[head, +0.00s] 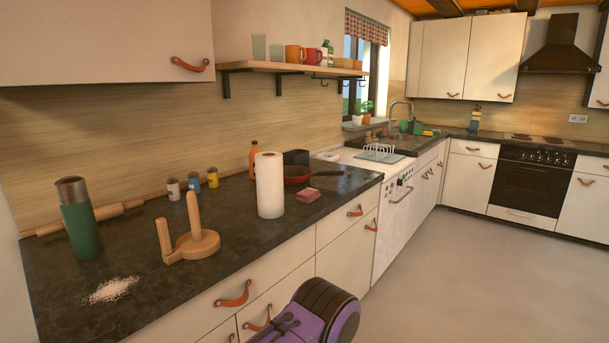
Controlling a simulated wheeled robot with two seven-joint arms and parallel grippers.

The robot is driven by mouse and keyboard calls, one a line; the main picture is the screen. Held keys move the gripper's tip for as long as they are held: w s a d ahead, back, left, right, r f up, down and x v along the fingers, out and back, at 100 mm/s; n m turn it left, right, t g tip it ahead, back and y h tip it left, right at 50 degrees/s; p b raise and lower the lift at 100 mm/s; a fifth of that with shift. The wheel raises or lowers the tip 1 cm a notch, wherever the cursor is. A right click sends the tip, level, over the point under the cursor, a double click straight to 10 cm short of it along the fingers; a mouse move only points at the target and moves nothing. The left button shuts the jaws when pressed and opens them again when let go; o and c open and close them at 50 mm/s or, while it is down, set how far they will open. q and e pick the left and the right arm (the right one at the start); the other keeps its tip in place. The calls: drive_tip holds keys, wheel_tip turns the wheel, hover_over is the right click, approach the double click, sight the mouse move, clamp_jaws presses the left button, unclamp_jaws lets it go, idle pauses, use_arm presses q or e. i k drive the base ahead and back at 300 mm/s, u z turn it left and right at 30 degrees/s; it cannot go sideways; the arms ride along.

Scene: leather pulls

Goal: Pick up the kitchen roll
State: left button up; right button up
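The kitchen roll (270,186) is a white paper cylinder.
A wooden roll holder (190,240) stands left of the roll. A green flask (78,218), a rolling pin (108,210), several small jars, an orange bottle (254,160), the pan (298,174) and the pink block (308,195) share the counter. White powder (112,290) lies front left.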

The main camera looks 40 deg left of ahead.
sight(269, 166)
drive_tip(key=i, duration=1.95)
drive_tip(key=u, duration=1.6)
